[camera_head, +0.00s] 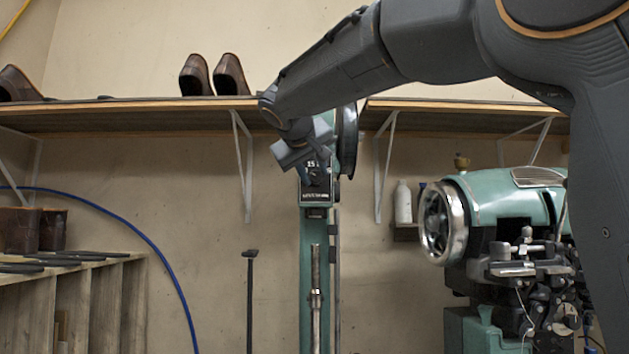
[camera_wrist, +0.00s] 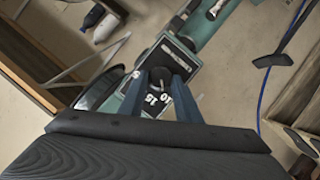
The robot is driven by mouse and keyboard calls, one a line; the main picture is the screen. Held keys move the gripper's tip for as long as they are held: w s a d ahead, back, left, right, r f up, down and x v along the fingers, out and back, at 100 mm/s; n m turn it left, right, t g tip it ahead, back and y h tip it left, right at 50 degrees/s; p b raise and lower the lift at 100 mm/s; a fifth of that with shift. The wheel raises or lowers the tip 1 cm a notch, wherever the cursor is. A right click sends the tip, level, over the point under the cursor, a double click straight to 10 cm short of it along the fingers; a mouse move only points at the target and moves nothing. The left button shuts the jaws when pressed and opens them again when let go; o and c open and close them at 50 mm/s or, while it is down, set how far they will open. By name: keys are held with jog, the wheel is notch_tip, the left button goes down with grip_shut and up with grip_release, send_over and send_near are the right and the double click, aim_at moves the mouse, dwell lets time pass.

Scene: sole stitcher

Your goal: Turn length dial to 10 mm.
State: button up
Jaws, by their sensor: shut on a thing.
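The length dial (camera_wrist: 160,77) is a dark round knob on the front of a green stitcher head, with white numbers 15 and 10 on its near side in the wrist view. My gripper (camera_wrist: 160,82) has its two blue-grey fingers on either side of the knob, shut on it. In the head view the dial (camera_head: 316,177) shows on the green machine (camera_head: 313,240), just below my gripper (camera_head: 310,160), with 15 readable above it. I cannot tell which value the dial's mark points to. A dark plate with white lettering sits beside the dial.
A wooden shelf (camera_head: 120,116) with brown shoes runs along the wall behind. A second green machine (camera_head: 505,200) with a handwheel stands at the right. A wooden rack (camera_head: 85,290) stands at lower left, with a blue hose (camera_head: 150,240) near it. A thin black stand (camera_head: 250,300) is left of the stitcher.

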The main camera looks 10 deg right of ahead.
jog(key=shift+f+n+h+b, duration=0.1)
jog(key=shift+n+h+b, duration=0.2)
jog(key=shift+n+b, duration=0.15)
jog(key=shift+n, duration=0.25)
jog(key=o, duration=1)
jog(key=b+v, duration=0.1)
jog(key=v, duration=0.7)
jog(key=shift+w, duration=0.1)
